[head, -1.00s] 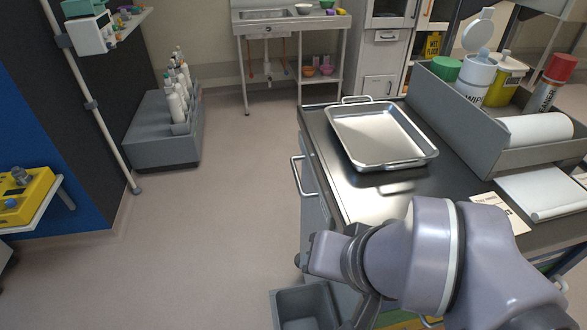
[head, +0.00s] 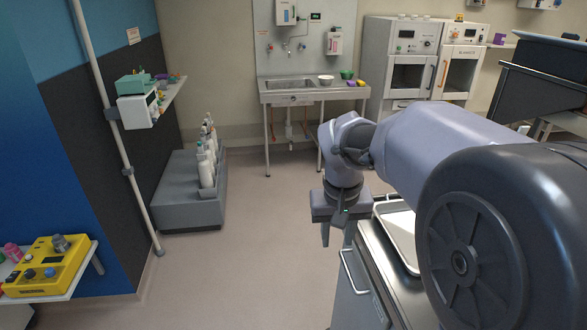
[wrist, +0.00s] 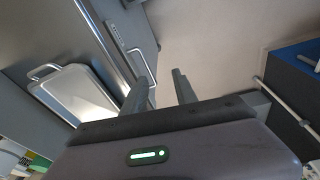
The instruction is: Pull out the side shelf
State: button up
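The grey cart (head: 357,302) stands at the lower right in the head view, largely hidden by my arm. A metal bar handle (head: 350,272) is on its left side; it also shows in the wrist view (wrist: 137,60), beside a small label strip on the cart edge. I cannot tell where the side shelf's own edges lie; its front seems to be the panel with the handle. My gripper (head: 337,238) points down near the cart's far left corner. In the wrist view my gripper (wrist: 162,78) is open and empty, its left finger overlapping the handle's near end; contact cannot be judged.
A metal tray (head: 397,232) lies on the cart top and also shows in the wrist view (wrist: 72,92). A grey box of bottles (head: 178,200) stands left across clear floor (head: 250,265). A sink table (head: 300,95) is at the back. A yellow device (head: 45,268) sits far left.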

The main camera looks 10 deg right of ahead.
jog(key=n+g+h+p, duration=0.1)
jog(key=g+p, duration=0.1)
jog(key=p, duration=0.2)
send_near(347, 269)
jog(key=f+b, duration=0.1)
jog(key=f, duration=0.1)
jog(key=f+b, duration=0.2)
jog(key=f, duration=0.1)
jog(key=d+f+b, duration=0.1)
jog(key=f+b, duration=0.1)
jog(key=f, duration=0.1)
jog(key=shift+s+d, duration=0.1)
jog(key=shift+d, duration=0.05)
grip_shut()
dwell(0.6)
